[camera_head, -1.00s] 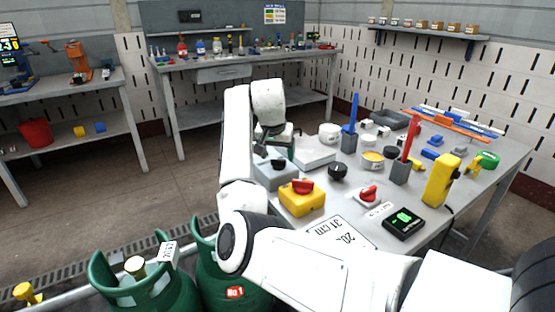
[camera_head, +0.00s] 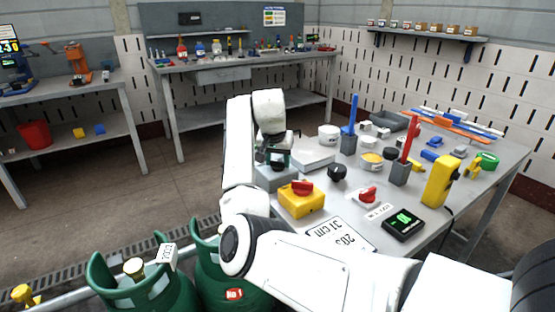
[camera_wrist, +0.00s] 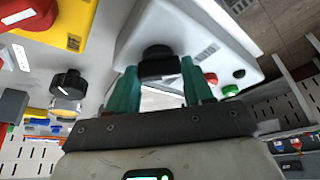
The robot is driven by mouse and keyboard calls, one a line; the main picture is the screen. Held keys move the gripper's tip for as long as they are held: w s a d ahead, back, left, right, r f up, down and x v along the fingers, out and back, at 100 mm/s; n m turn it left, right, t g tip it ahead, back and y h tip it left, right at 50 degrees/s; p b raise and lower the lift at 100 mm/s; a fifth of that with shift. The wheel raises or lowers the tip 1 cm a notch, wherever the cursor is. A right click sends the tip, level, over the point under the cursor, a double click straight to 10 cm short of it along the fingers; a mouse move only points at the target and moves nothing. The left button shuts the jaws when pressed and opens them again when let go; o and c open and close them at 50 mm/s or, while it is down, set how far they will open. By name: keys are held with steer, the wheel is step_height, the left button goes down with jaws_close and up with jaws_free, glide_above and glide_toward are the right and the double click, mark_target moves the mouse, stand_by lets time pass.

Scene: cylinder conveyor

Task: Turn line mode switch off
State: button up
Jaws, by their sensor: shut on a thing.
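A black knob (camera_wrist: 158,54) sits on a pale grey box (camera_wrist: 197,32) that also carries a red and a green button. In the wrist view the knob is between the two teal fingers of my gripper (camera_wrist: 159,70), which is shut on it. In the head view my gripper (camera_head: 278,158) is low over the grey box (camera_head: 272,180) near the table's left edge, and hides most of the knob.
A yellow box with a red rotary knob (camera_head: 302,187) stands close in front. A separate black knob (camera_head: 337,172) and a red switch (camera_head: 367,194) are to the right. Blue and red upright handles (camera_head: 407,136) rise farther right. Green gas cylinders (camera_head: 150,285) stand at the lower left.

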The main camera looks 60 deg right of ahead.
steer(key=shift+c, duration=1.2)
steer(key=shift+p, duration=0.3)
steer(key=m+g+p, duration=0.1)
steer(key=m+p, duration=0.1)
steer(key=shift+w+r+m, duration=0.1)
steer(key=shift+r+m, duration=0.05)
steer(key=shift+m, duration=0.15)
steer(key=m+g+p, duration=0.1)
steer(key=m, duration=0.2)
steer(key=shift+p, duration=0.3)
steer(key=shift+w+m+g, duration=0.1)
steer(key=shift+m+g, duration=0.5)
steer(key=shift+m, duration=0.9)
steer(key=o, duration=1)
